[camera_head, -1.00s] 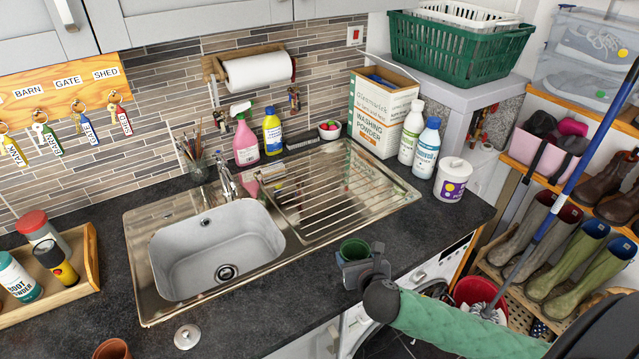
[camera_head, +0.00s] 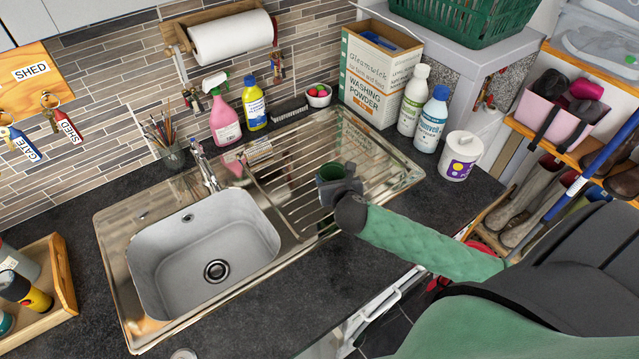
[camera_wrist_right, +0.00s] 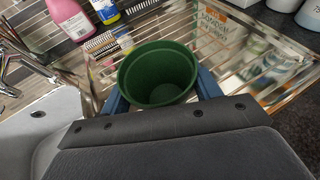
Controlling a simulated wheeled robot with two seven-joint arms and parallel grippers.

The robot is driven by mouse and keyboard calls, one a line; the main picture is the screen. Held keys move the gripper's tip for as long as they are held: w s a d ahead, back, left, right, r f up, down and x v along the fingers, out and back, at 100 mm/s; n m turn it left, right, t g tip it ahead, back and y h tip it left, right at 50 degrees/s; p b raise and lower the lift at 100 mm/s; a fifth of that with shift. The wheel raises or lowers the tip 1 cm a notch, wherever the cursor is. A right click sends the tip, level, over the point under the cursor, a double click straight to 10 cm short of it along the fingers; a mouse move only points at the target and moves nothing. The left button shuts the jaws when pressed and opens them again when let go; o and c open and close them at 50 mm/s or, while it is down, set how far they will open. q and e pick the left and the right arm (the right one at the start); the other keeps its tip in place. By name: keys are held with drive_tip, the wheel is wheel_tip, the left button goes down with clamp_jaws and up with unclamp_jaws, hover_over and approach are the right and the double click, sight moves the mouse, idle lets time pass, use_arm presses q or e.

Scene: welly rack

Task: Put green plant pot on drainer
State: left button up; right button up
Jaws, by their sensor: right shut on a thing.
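The green plant pot (camera_head: 330,172) is upright in my right gripper (camera_head: 340,186), over the front part of the drainer (camera_head: 345,138). In the right wrist view the pot (camera_wrist_right: 158,75) shows its open, empty inside, with the blue fingers of the right gripper (camera_wrist_right: 162,98) shut on it from both sides. The ribbed metal drainer (camera_wrist_right: 220,45) lies beneath and beyond it. I cannot tell whether the pot's base touches the drainer. My left gripper is not in view.
The sink basin (camera_head: 205,250) is left of the drainer. The drainer's ribbed surface is clear.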

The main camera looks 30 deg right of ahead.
drive_tip(key=w+f, duration=0.2)
drive_tip(key=w, duration=0.1)
drive_tip(key=w+a+f+b, duration=0.1)
drive_tip(key=shift+w, duration=0.25)
drive_tip(key=shift+w+a+f, duration=0.15)
drive_tip(key=shift+w+a, duration=0.05)
drive_tip(key=shift+w, duration=0.15)
drive_tip(key=shift+f+b, duration=0.55)
drive_tip(key=shift+b, duration=0.2)
drive_tip(key=shift+f+b, duration=0.85)
drive_tip(key=shift+b, duration=0.2)
drive_tip(key=shift+f+b, duration=0.5)
drive_tip(key=shift+b, duration=0.15)
drive_tip(key=shift+f, duration=0.1)
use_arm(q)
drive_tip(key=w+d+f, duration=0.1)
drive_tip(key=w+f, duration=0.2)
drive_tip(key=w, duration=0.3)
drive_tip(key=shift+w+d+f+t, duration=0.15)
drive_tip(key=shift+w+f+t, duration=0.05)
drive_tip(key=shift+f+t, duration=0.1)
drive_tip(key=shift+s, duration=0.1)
use_arm(e)
drive_tip(key=shift+f, duration=0.1)
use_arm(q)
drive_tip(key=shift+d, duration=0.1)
use_arm(e)
drive_tip(key=o, duration=0.9)
